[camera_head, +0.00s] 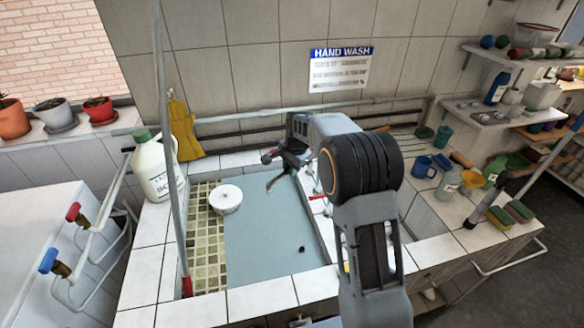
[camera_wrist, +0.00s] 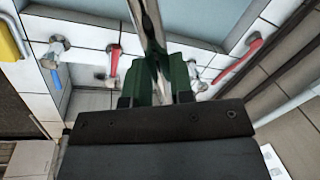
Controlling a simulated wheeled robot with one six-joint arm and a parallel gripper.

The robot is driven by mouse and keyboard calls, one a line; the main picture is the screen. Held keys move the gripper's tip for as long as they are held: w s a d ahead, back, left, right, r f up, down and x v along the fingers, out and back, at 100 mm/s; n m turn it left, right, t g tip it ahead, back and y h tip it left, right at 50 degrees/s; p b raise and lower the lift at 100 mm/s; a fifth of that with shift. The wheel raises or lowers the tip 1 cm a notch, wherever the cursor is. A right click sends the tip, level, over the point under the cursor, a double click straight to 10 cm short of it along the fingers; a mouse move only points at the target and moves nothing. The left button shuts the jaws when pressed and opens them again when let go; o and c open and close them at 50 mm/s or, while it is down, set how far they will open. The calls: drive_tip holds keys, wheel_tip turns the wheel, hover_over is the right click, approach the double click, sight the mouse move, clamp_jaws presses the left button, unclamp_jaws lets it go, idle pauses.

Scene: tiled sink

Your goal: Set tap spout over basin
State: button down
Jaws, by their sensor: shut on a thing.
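A metal tap spout (camera_wrist: 150,25) runs down between the green fingers of my gripper (camera_wrist: 160,82) in the wrist view, and the fingers are shut on it. In the head view a thin curved piece, apparently the spout (camera_head: 279,181), hangs by my gripper at the back of the sink, with its end above the blue-grey part of the basin (camera_head: 265,245). The basin's pale blue-grey floor (camera_wrist: 205,15) shows at the top of the wrist view. My arm hides the spout's base and much of the right side in the head view.
A round white object (camera_head: 226,200) sits at the basin's left. A soap jug (camera_head: 157,168) and a post (camera_head: 168,130) stand left of it. Cups (camera_head: 424,167) and bottles crowd the right ledge. Red-handled (camera_wrist: 113,62) and blue-handled (camera_wrist: 52,68) taps show in the wrist view.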

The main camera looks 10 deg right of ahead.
drive_tip(key=shift+s+d, duration=0.1)
drive_tip(key=s+d+n+g+y+b, duration=0.1)
drive_tip(key=s+d+n+g+b, duration=0.1)
drive_tip(key=s+d+n, duration=0.75)
drive_tip(key=w+d+n+g+p, duration=0.1)
drive_tip(key=w+d+n+p, duration=0.3)
drive_tip(key=d+n, duration=0.3)
drive_tip(key=w+d+n+p, duration=0.4)
drive_tip(key=w+d+n, duration=0.2)
drive_tip(key=d, duration=0.5)
drive_tip(key=shift+d+n+g+h, duration=0.25)
drive_tip(key=shift+n+g+h, duration=0.15)
drive_tip(key=shift+n, duration=0.35)
drive_tip(key=shift+w, duration=0.15)
